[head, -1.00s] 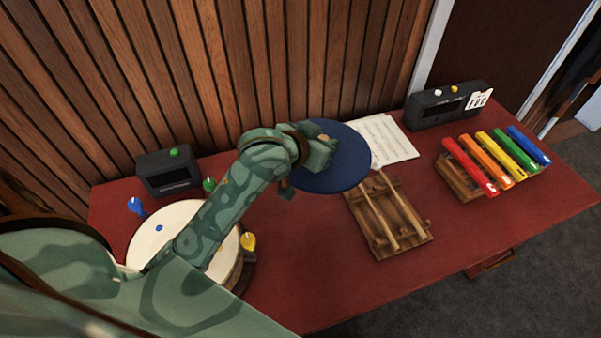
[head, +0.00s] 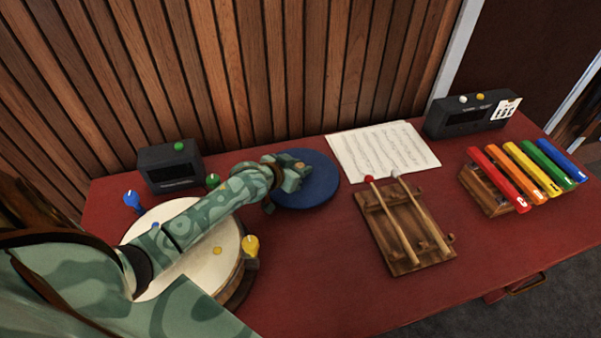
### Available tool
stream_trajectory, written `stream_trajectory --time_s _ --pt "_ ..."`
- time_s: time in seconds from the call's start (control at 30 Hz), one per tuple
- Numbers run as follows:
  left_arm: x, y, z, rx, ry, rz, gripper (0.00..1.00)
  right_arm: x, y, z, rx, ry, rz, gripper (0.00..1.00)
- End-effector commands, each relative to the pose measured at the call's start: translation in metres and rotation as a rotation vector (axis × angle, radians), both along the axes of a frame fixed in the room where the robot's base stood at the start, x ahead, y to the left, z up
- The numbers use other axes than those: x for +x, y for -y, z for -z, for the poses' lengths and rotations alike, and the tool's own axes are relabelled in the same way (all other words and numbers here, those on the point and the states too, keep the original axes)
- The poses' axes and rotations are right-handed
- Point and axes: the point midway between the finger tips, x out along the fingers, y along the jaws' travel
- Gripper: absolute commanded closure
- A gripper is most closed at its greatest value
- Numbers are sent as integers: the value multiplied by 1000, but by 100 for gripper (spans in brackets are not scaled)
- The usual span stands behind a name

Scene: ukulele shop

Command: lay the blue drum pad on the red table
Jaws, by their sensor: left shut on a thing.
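The blue drum pad (head: 314,184) is a flat round disc in the middle of the head view, left of the wooden rack and just below the sheet music. My left gripper (head: 291,172) is shut on its left part, and the gripper covers some of that edge. The pad looks level and at or very close to the tabletop; I cannot tell whether it touches. The red table (head: 320,268) spreads under everything. My right gripper is not in view.
A drum (head: 205,262) with coloured knobs stands under my left arm. A wooden rack with two mallets (head: 408,230), sheet music (head: 382,150), a coloured xylophone (head: 520,175) and two dark boxes (head: 170,166) (head: 468,116) stand around. The front middle is bare.

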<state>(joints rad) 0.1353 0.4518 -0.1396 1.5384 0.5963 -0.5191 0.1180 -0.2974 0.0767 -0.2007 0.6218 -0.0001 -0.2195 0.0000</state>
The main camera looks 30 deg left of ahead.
Motion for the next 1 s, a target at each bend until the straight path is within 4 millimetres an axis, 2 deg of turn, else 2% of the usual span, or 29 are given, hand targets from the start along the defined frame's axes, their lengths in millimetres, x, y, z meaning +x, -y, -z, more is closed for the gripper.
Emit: stream_trajectory --time_s 0.03,0.07,0.37,0.4,0.47,0.5,0.8,1.0 --pt "0 0 10 -1 0 0 100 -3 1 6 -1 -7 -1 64" --pt "0 0 11 -1 1 0 100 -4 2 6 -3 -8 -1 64" --pt "1 0 10 0 2 0 100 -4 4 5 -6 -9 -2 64" --pt "0 0 11 0 1 0 71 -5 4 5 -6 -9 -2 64" --pt "0 0 11 0 1 0 54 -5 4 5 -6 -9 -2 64" --pt "0 0 11 0 1 0 52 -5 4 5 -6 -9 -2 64" --pt "-1 0 6 0 2 0 52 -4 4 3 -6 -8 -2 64" --pt "-30 -3 -13 1 1 0 52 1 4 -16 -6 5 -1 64"
